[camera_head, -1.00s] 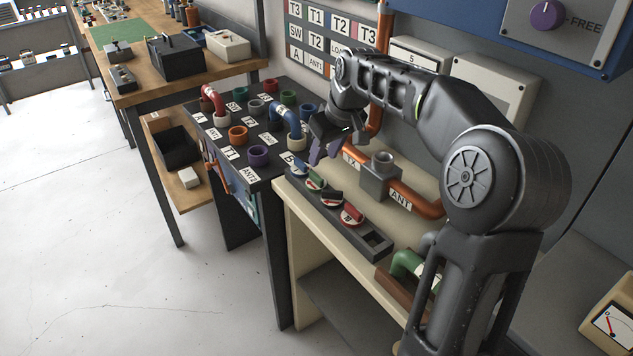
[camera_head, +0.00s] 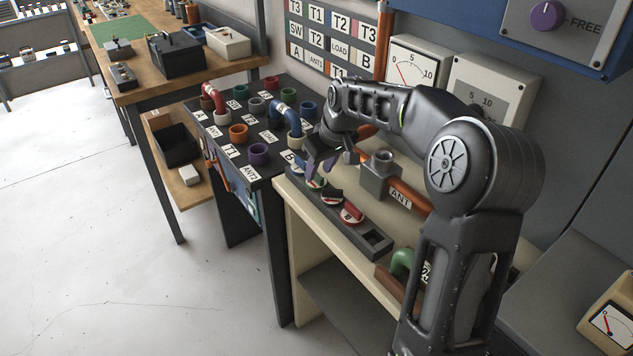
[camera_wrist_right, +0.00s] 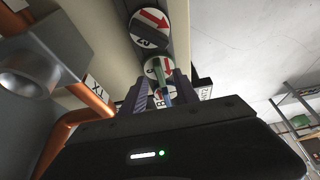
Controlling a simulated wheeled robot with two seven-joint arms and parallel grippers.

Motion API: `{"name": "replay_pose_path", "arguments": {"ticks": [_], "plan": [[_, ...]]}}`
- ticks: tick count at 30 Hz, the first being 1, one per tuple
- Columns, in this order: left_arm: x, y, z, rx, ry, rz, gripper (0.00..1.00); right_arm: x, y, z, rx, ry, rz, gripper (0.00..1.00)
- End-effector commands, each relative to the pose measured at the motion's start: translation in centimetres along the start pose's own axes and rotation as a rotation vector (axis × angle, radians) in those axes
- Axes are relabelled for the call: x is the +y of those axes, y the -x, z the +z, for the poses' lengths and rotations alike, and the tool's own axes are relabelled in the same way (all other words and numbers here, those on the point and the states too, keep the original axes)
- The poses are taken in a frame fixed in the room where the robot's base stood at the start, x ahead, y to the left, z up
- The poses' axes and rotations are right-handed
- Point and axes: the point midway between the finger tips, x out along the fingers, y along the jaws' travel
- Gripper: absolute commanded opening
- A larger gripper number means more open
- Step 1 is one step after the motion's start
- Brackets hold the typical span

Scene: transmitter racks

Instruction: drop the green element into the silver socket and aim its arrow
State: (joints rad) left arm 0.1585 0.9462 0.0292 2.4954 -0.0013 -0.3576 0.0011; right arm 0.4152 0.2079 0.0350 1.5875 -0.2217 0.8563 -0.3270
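The green element (camera_head: 315,182) sits in the dark rack, a white disc with a green handle, partly hidden by my right gripper. My right gripper (camera_head: 320,168) is low over that end of the rack, its purple fingers spread. In the right wrist view, the fingers (camera_wrist_right: 162,92) are apart, with a narrow green-blue handle (camera_wrist_right: 163,88) showing between them; contact cannot be told. The silver socket (camera_head: 382,157) stands upright on a grey block to the right of the gripper and looks empty. It also shows in the right wrist view (camera_wrist_right: 28,82). My left gripper is out of view.
The rack (camera_head: 362,245) also holds a dark-handled element (camera_head: 332,194) and a red-handled element (camera_head: 352,212); its near slot is empty. Copper pipes (camera_head: 412,195) join the socket block. A dark panel with coloured cups (camera_head: 258,153) stands to the left.

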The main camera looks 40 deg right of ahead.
Motion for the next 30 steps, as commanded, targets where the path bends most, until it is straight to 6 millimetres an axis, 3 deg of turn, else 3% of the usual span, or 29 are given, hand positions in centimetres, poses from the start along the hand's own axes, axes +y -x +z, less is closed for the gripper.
{"name": "replay_pose_path", "arguments": {"ticks": [6, 22, 30], "plan": [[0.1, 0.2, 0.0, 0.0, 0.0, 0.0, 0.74, 0.0, -1.8, -0.1, 0.001, 0.0, 0.0, 0.36], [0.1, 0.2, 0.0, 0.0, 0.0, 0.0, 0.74, 0.0, -1.7, -0.1, 0.002, 0.0, 0.0, 0.36], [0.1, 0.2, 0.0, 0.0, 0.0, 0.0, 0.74, 0.0, -1.7, -0.1, 0.002, 0.0, 0.0, 0.16]]}}
